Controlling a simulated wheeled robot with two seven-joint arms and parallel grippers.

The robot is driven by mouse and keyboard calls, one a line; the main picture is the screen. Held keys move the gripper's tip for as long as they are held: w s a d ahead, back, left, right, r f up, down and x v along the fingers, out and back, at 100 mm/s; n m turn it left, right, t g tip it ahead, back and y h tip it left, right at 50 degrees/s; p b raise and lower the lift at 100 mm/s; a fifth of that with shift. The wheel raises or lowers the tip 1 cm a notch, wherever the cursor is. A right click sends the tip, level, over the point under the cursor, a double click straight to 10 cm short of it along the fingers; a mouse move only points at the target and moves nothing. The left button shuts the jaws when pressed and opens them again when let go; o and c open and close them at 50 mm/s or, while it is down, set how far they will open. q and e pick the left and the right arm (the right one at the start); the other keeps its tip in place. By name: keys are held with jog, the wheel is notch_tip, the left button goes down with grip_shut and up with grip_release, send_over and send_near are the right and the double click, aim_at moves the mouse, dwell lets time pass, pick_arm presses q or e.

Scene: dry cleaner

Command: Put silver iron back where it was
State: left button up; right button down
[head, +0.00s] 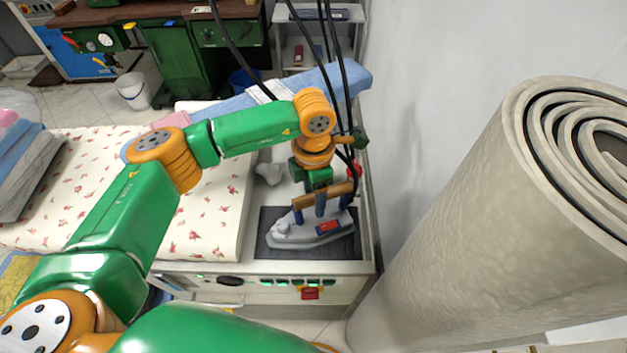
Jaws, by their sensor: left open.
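The silver iron (290,236) has a brown handle, blue posts and a red patch on its side. It sits flat on a dark mat (341,248) at the right end of the ironing table, its nose toward the left. My left gripper (320,207) points down at the iron's handle from above, with a finger in front of the handle. It is open; the far finger is hidden, so I cannot tell whether it touches the handle. My right gripper is not in view.
A floral padded board (209,222) covers the table left of the mat. A blue sleeve board (335,78) lies behind, and black cables hang near my arm. A large carpet roll (477,205) stands close on the right by the wall. Folded cloths (25,170) lie far left.

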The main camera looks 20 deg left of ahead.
pick_arm(q)
notch_tip(320, 180, up, 8)
jog(key=shift+f+b, duration=0.1)
jog(key=shift+b, duration=0.6)
